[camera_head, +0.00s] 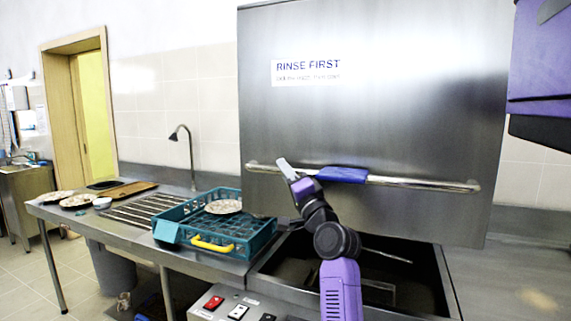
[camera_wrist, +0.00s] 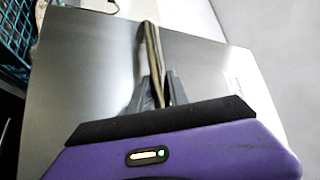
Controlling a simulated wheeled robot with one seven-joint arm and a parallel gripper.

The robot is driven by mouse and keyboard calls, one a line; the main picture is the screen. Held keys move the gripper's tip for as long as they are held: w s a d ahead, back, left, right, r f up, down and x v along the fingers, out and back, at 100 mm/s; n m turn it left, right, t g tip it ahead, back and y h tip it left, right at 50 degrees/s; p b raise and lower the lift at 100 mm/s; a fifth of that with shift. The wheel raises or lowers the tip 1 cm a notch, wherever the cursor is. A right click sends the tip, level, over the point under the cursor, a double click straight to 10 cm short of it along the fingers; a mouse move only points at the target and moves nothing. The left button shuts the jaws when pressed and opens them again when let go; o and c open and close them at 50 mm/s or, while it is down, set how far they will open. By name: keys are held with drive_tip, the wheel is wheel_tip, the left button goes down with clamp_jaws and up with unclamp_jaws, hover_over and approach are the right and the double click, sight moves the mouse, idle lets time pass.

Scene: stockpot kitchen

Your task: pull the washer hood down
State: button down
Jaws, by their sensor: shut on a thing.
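The washer hood (camera_head: 375,100) is a large brushed steel box front with a "RINSE FIRST" label, standing raised above a dark open basin. A steel bar handle (camera_head: 425,183) runs across its lower part, with a blue sleeve (camera_head: 342,174) near the middle. My gripper (camera_head: 287,168) is at the bar, left of the blue sleeve. In the wrist view, the hood face (camera_wrist: 85,60) fills most of the picture and the bar (camera_wrist: 153,45) runs down between my fingers (camera_wrist: 160,90), which are shut on it. The exact finger contact is partly hidden.
A teal dish rack (camera_head: 215,228) with a plate (camera_head: 223,206) and a yellow handle stands on the counter left of the basin (camera_head: 400,285). A control box (camera_head: 238,308) with switches is at the front. A tap (camera_head: 185,140) stands behind. Counter right of the basin is clear.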

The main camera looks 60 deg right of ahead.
wheel_tip(320, 180, down, 24)
drive_tip(key=b, duration=1.6)
drive_tip(key=c, duration=1.3)
unclamp_jaws()
drive_tip(key=shift+b, duration=0.3)
drive_tip(key=shift+o, duration=0.2)
drive_tip(key=shift+r, duration=0.1)
drive_tip(key=v, duration=0.7)
drive_tip(key=shift+s+a, duration=0.2)
drive_tip(key=shift+s, duration=0.1)
drive_tip(key=shift+f, duration=0.2)
